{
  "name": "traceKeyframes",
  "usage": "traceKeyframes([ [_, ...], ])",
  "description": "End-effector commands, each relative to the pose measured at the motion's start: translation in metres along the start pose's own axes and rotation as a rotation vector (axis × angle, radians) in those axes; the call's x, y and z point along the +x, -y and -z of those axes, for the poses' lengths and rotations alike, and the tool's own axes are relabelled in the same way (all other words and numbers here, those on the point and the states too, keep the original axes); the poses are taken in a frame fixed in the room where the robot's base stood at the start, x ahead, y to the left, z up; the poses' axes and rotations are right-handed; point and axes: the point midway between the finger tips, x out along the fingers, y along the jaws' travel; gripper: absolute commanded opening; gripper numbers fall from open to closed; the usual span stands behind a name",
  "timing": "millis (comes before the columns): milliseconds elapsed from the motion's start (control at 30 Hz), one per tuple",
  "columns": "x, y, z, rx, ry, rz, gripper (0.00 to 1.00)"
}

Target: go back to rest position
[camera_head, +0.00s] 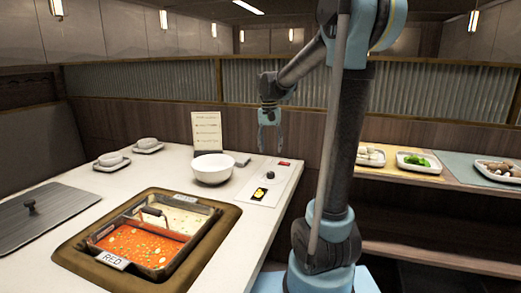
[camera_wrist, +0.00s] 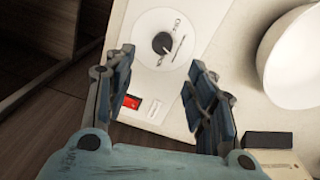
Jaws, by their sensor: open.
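My gripper (camera_head: 269,142) hangs above the right edge of the white table (camera_head: 70,172), beyond the small control panel (camera_head: 264,186). In the wrist view my gripper (camera_wrist: 155,95) has its two fingers apart with nothing held between them. Past the fingertips lies the panel's black knob (camera_wrist: 162,43) on a round white dial. A red switch (camera_wrist: 130,102) shows close beside the left finger; whether they touch cannot be told from this view.
A white bowl (camera_head: 212,168) stands left of the panel, near an upright menu card (camera_head: 206,131). A two-part pot (camera_head: 185,258) with red and pale broth is sunk in the table. A dark lid (camera_head: 45,217) lies left. A shelf with food plates (camera_head: 419,163) stands right.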

Motion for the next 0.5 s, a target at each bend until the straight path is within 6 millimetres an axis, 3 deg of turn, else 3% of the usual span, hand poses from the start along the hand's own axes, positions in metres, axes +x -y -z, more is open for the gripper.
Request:
traceKeyframes([
  [500,0.023,-0.078,-0.108,-0.090,-0.066,0.040,0.51],
])
